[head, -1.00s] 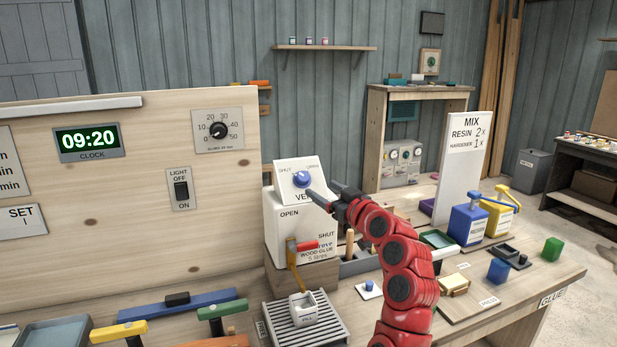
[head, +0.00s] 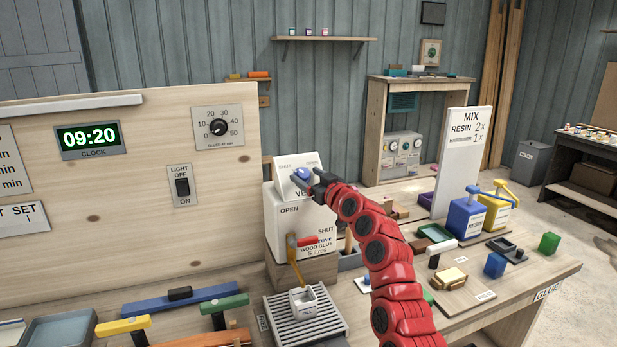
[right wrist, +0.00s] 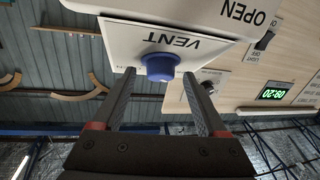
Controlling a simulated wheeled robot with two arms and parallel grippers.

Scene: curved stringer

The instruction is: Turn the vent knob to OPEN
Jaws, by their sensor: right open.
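The blue vent knob (head: 301,173) sits on the white VENT panel (head: 284,180) on top of the white wood glue container (head: 290,225). The panel has small SHUT lettering at left and OPEN lettering at right. My right gripper (head: 309,181) is at the panel and partly hides the knob and the lettering. In the right wrist view the open fingers (right wrist: 159,76) straddle the knob (right wrist: 160,66), with a gap visible on both sides. I cannot tell where the knob points. My left gripper is not in view.
A red-handled lever (head: 305,241) is on the container's front, above a small white cup (head: 303,299) on a slatted tray (head: 275,318). The wooden board (head: 130,230) stands at left. The white MIX sign (head: 462,170) stands at right behind resin and hardener containers.

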